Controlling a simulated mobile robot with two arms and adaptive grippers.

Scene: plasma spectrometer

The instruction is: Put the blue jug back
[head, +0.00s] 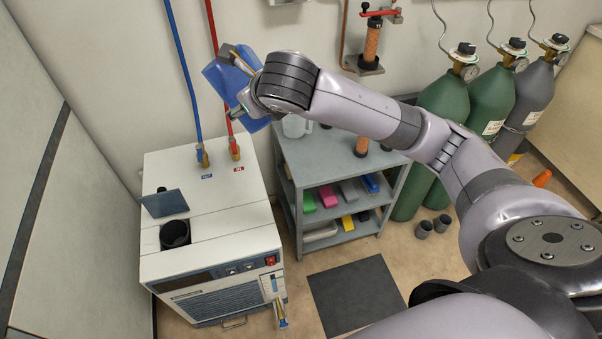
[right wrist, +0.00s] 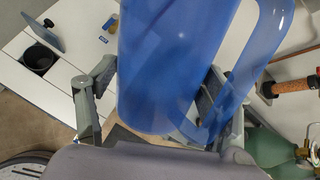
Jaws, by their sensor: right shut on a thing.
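The translucent blue jug (head: 219,84) is held up high in front of the back wall, above the white chiller and the grey cart, and looks tilted. My right gripper (head: 240,84) is shut on it, with my right arm reaching in from the right. In the right wrist view the jug (right wrist: 175,70) fills the middle between the two fingers, its looped handle to the right. The gripper hides part of the jug. My left gripper is in neither view.
The white chiller (head: 213,200) has its lid (head: 163,203) raised beside a dark round opening (head: 175,234). The grey cart (head: 335,160) carries a clear jug (head: 296,126) on top and coloured boxes below. Gas cylinders (head: 445,110) stand right. A dark mat (head: 355,297) lies on the floor.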

